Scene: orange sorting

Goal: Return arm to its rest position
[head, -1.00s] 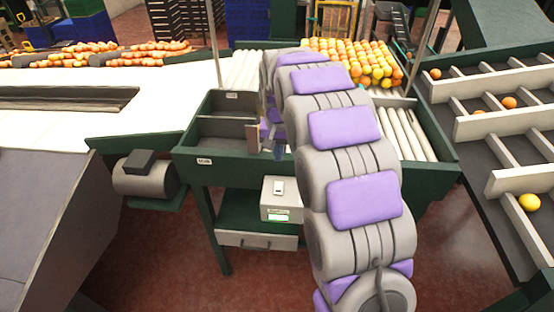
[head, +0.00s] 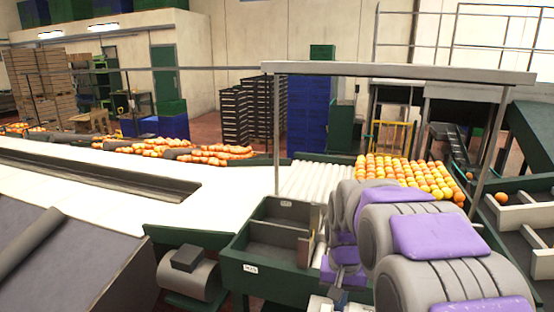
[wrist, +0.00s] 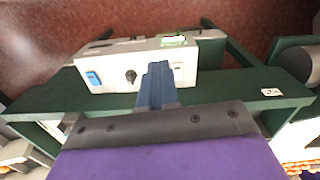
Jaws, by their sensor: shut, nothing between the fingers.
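My arm, with purple pads on grey segments, rises from the lower right of the head view and bends down in front of the green sorting station. My gripper (head: 337,296) hangs at the station's near side, just right of the green divided bin (head: 240,262). In the wrist view my gripper (wrist: 157,72) shows as two blue-grey fingers pressed together, with nothing between them. Beyond the fingers is a pale control box (wrist: 118,68) with a blue switch, a dark knob and a green display. The fingers overlap the box in the picture; I cannot tell whether they touch it.
Many oranges (head: 405,176) sit on the rollers behind my arm. A white conveyor (head: 100,178) with a row of oranges runs along the left. A grey motor (head: 188,272) juts out below the bin. Divided lanes (head: 525,216) stand at the right.

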